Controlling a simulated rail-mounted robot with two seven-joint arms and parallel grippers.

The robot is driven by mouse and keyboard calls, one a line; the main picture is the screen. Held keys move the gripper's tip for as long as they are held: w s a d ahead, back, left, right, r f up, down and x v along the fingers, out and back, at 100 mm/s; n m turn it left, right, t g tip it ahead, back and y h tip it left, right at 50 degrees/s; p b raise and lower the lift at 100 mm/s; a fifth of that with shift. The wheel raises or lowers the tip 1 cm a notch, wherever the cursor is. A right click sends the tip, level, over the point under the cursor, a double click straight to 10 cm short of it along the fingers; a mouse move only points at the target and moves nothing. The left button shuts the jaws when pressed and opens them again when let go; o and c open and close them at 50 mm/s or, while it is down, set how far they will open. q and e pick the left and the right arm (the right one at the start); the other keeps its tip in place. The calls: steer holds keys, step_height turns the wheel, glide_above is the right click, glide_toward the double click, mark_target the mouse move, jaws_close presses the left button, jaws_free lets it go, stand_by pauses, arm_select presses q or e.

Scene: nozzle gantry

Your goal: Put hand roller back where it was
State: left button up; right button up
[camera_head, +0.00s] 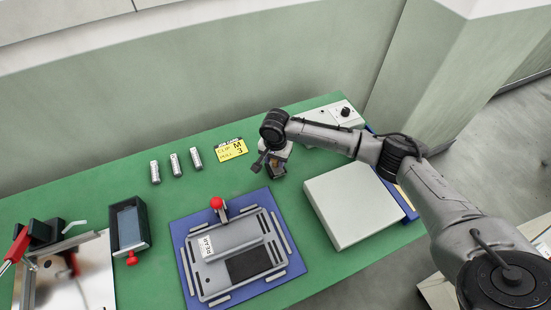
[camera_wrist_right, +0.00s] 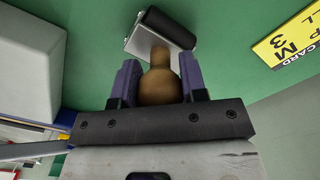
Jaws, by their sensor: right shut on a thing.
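The hand roller (camera_wrist_right: 170,28) shows in the right wrist view, with a black cylinder, a metal frame and a wooden handle (camera_wrist_right: 160,82). My right gripper (camera_wrist_right: 160,66) is shut on the handle, one purple-grey finger on each side. The roller end points away from the gripper, over green table surface. In the head view my right gripper (camera_head: 273,166) is low over the back of the green table, left of the pale box. The wrist hides most of the roller there. I cannot tell whether the roller touches the table. My left gripper is not in view.
The yellow card (camera_head: 231,149) lies left of the gripper, with several small metal cylinders (camera_head: 175,165) beyond it. A blue mat (camera_head: 184,247) with a grey plate (camera_head: 213,271) lies in front. A pale box (camera_head: 352,204) is at right, a grey device (camera_head: 338,115) behind.

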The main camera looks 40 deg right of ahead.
steer(key=shift+f, duration=0.1)
steer(key=shift+f+p, duration=0.2)
steer(key=shift+p, duration=0.1)
steer(key=shift+d+f, duration=0.1)
steer(key=shift+f, duration=0.3)
steer(key=shift+c, duration=1.2)
steer(key=o, duration=1.2)
steer(key=shift+r, duration=0.2)
step_height(320, 180, up, 13)
steer(key=shift+r+p, duration=0.1)
steer(key=shift+p, duration=0.5)
